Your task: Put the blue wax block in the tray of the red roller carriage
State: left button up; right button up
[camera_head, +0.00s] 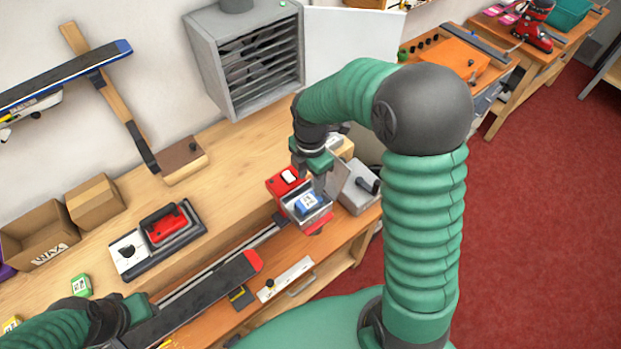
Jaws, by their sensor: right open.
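The red roller carriage (276,184) stands on the rail at the right part of the bench. The blue wax block (308,203) with a white label appears to lie in the carriage's grey tray (317,218). My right gripper (318,188) is open, pointing down just above and behind the block. Whether a finger still touches the block is unclear. My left gripper (142,308) is at the lower left, by the dark ski (200,300) and away from the carriage. Its fingers are too unclear to read.
A green block (80,285) and a yellow block (12,324) lie at the left. A red-handled iron (165,225) rests on its stand at mid-bench. A grey box with a black handle (357,198) stands close right of the carriage. Bare bench lies behind the carriage.

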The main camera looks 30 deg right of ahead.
jog(key=s+a+m+t, duration=0.2)
jog(key=s+a+m, duration=0.6)
jog(key=m, duration=1)
jog(key=shift+s+a+m+t, duration=0.3)
jog(key=shift+s+m, duration=0.1)
jog(key=shift+s, duration=0.35)
